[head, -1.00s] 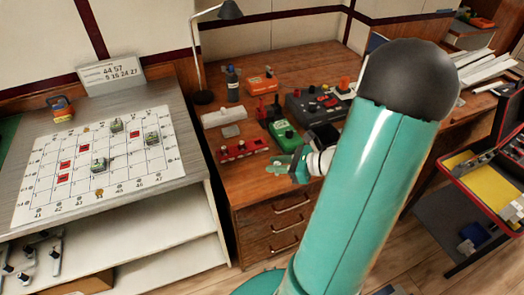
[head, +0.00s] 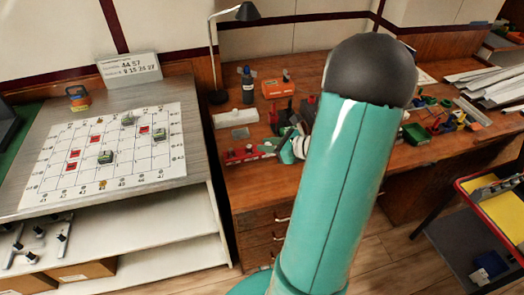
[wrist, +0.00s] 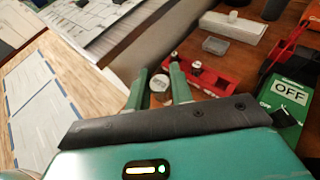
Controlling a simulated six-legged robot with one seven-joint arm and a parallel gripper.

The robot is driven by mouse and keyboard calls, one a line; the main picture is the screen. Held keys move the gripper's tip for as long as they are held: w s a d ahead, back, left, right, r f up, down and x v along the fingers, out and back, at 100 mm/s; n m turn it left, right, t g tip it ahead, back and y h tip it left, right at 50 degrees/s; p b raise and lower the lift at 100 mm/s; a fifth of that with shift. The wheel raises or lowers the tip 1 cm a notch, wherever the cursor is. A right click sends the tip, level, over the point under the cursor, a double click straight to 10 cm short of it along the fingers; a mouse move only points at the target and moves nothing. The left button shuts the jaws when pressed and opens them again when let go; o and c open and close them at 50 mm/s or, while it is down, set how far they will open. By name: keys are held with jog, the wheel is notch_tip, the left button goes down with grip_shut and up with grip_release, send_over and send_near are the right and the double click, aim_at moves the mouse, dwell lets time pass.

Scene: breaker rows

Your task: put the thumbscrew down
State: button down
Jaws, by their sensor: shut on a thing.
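My gripper (wrist: 160,86) is at the bottom middle of the wrist view, its two green fingers shut on a small silver-grey round piece, the thumbscrew (wrist: 160,84). In the head view my gripper (head: 274,144) is over the front edge of the wooden desk, by the right end of a red block. The thumbscrew is too small to make out there. The red block (wrist: 222,74) lies just beyond the fingertips in the wrist view and carries small light-topped knobs. It also shows in the head view (head: 240,155). I cannot tell whether the thumbscrew touches anything below it.
A green box marked OFF (wrist: 287,97) stands right of my gripper. A pale grey bar (head: 236,118) lies behind the red block, with a dark bottle (head: 248,86) and an orange box (head: 277,88) farther back. A board with a white grid (head: 110,150) is at left.

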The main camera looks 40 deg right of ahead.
jog(key=w+d+f, duration=0.4)
jog(key=w, duration=0.1)
jog(key=w+d+f, duration=0.4)
jog(key=d+f, duration=0.1)
jog(key=shift+w+d+f, duration=0.1)
jog(key=shift+w+d, duration=0.15)
jog(key=shift+w, duration=0.15)
jog(key=shift+w+d+f, duration=0.1)
jog(key=shift+w+f, duration=0.05)
jog(key=shift+f, duration=0.05)
jog(key=shift+w+d+f, duration=0.1)
jog(key=shift+f, duration=1.6)
jog(key=shift+f, duration=0.1)
jog(key=c, duration=1.3)
grip_release()
jog(key=shift+o, duration=0.3)
